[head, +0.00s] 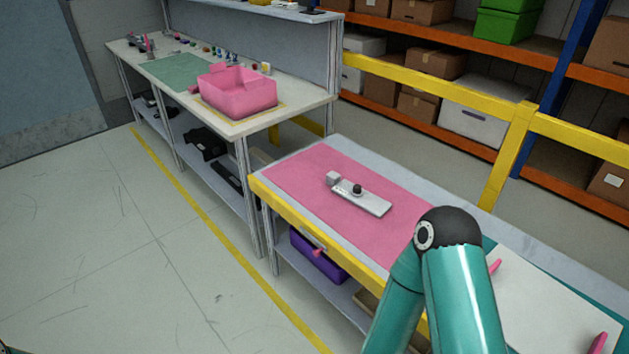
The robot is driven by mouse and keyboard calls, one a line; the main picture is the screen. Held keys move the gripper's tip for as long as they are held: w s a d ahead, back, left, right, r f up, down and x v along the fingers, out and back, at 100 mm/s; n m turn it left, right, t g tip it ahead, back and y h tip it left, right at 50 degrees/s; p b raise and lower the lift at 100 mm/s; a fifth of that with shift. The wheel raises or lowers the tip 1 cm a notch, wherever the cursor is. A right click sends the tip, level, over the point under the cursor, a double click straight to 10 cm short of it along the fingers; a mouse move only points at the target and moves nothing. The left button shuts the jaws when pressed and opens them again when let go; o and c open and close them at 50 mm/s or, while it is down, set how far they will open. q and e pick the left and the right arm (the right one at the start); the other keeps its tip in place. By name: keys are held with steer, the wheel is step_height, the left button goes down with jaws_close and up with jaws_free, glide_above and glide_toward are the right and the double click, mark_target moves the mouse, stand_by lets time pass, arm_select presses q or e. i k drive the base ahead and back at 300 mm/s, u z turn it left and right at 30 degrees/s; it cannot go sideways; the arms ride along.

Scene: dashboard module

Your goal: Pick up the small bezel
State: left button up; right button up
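I cannot pick out the small bezel for certain. A light grey flat part (368,199) with a black round knob (357,189) lies on the pink mat (302,169) of the near bench. A small grey block (333,178) sits at its left end. The teal arm at the lower right is mine, and only its bent upper links show. Neither of my grippers is in view.
A pink bin (238,95) stands on the far bench, with several small items behind it. A white panel (540,300) with pink handles lies right of my arm. A yellow rail (432,80) runs behind the near bench. The floor at left is clear.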

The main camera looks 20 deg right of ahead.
mark_target(371, 202)
steer(key=i, duration=0.95)
steer(key=z, duration=0.5)
